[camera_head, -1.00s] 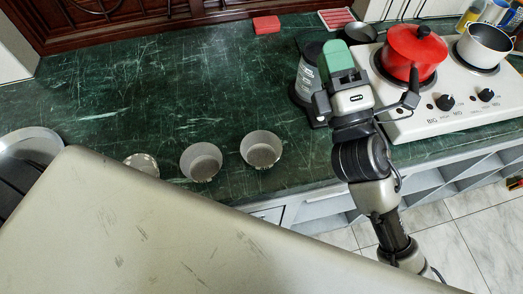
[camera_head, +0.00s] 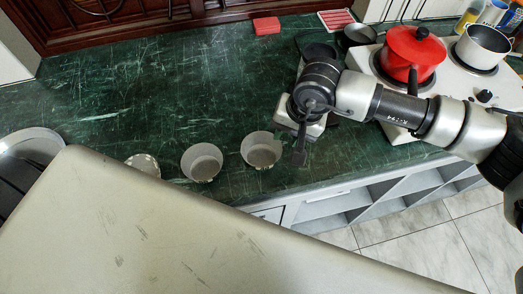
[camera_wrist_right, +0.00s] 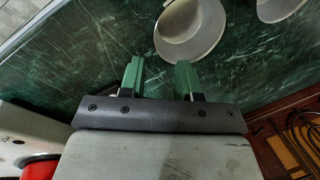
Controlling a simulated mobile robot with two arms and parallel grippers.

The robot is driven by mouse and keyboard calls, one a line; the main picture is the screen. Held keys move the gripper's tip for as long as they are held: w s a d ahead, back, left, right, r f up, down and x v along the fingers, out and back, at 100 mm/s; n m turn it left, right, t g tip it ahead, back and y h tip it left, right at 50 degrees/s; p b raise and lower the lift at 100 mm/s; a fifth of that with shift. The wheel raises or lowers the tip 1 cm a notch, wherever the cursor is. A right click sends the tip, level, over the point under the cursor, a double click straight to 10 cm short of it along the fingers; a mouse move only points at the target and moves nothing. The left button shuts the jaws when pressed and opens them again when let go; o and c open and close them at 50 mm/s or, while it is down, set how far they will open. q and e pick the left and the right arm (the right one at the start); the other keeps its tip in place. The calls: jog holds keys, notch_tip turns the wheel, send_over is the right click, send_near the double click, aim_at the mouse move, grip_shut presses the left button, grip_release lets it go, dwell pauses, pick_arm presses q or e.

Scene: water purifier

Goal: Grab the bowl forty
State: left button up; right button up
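Three small grey-white round bowls stand in a row on the green marble counter (camera_head: 150,75) in the head view: a left bowl (camera_head: 143,164), a middle bowl (camera_head: 201,162) and a right bowl (camera_head: 262,150). No label telling which is forty can be read. My right gripper (camera_wrist_right: 160,75) points down just right of the right bowl. In the right wrist view its two green fingers are apart with nothing between them, and the right bowl (camera_wrist_right: 186,38) lies just beyond the tips. My left gripper is not in view.
A white stove (camera_head: 462,82) with a red pot (camera_head: 412,58) and a white pot (camera_head: 485,45) stands at the right. A dark pan (camera_head: 358,34) lies at the back. A red block (camera_head: 267,25) sits by the wall. The middle of the counter is clear.

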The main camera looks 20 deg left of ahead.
aim_at(279, 154)
jog(key=shift+x, duration=1.1)
jog(key=shift+s+f+p, duration=0.25)
jog(key=shift+f+p, duration=0.25)
jog(key=shift+f, duration=0.05)
jog(key=x, duration=0.1)
jog(key=p+x, duration=0.1)
jog(key=x, duration=0.1)
jog(key=shift+s+d+f, duration=0.15)
jog(key=shift+s+f, duration=0.15)
jog(key=shift+s, duration=0.05)
jog(key=shift+f, duration=0.45)
grip_shut()
